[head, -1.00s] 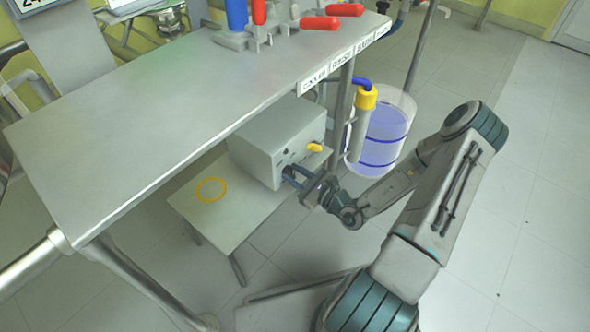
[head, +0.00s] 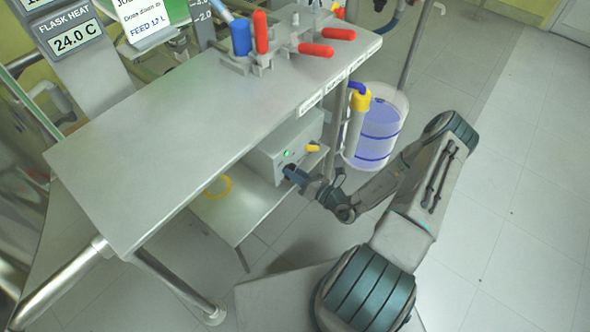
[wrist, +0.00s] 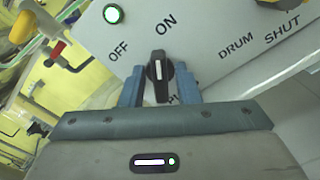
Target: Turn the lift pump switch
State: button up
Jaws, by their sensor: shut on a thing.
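The lift pump box (head: 268,161) is a grey box on a low shelf under the steel bench. Its black switch knob (wrist: 158,70) has a white pointer line, which points up in the wrist view toward the ON label (wrist: 166,25). The OFF label (wrist: 119,50) is to the left of it. A lamp (wrist: 115,14) above OFF is lit green; it also shows in the head view (head: 286,153). My gripper (wrist: 158,84) is shut on the knob, one blue finger on each side. In the head view my gripper (head: 295,176) is against the box front and hides the knob.
A yellow handle (head: 312,148) is on the same panel, by the DRUM SHUT label (wrist: 262,38). A clear drum of blue liquid (head: 378,135) stands to the right. The bench top (head: 190,120) overhangs the box. A yellow ring (head: 218,187) lies on the shelf.

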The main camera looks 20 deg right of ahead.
jog(key=shift+m, duration=0.4)
jog(key=o, duration=0.6)
jog(key=shift+o, duration=0.2)
jog(key=p+v, duration=0.3)
jog(key=v, duration=1.1)
